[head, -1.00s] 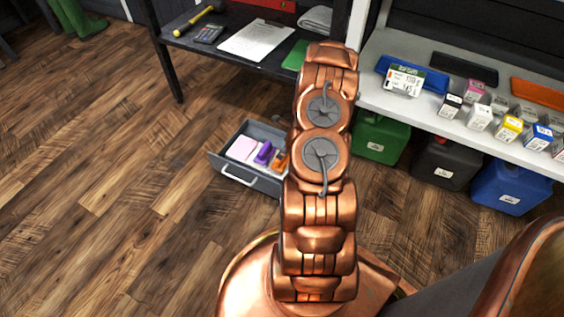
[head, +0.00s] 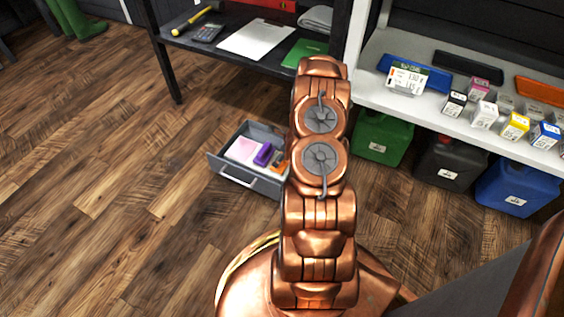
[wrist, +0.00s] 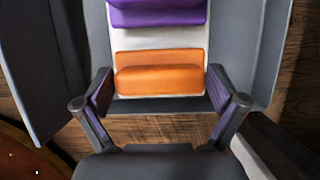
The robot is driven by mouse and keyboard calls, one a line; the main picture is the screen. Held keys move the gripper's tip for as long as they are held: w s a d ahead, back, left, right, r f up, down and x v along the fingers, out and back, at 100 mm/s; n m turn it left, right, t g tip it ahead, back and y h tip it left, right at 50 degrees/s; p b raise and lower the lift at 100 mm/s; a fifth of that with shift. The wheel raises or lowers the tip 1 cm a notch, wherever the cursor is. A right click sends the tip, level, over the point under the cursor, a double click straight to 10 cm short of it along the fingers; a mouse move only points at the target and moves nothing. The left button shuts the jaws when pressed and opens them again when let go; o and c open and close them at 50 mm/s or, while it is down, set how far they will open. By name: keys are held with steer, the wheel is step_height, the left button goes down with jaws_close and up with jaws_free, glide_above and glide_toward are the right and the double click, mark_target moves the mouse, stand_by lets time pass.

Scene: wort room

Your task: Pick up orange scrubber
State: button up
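The orange scrubber (wrist: 160,78) lies in an open grey drawer (wrist: 262,50), near one end wall, in the wrist view. In the head view a bit of the scrubber (head: 279,163) shows beside my arm, which hides the rest. My gripper (wrist: 160,88) is open and empty. Its two fingers stand apart, one to the left and one to the right of the scrubber's near edge. I cannot tell how far above it they are. My gripper is hidden behind my arm in the head view.
A purple block (wrist: 158,14) lies beyond the scrubber in the drawer; a pink item (head: 243,150) lies beside it. A dark table (head: 190,40) and a pale shelf (head: 385,100) with several small boxes stand behind. Jugs (head: 381,140) stand under the shelf. Floor left of the drawer is clear.

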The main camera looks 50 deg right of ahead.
steer(key=c, duration=0.7)
steer(key=shift+o, duration=0.2)
steer(key=shift+r, duration=0.1)
step_height(320, 180, up, 10)
steer(key=p, duration=0.4)
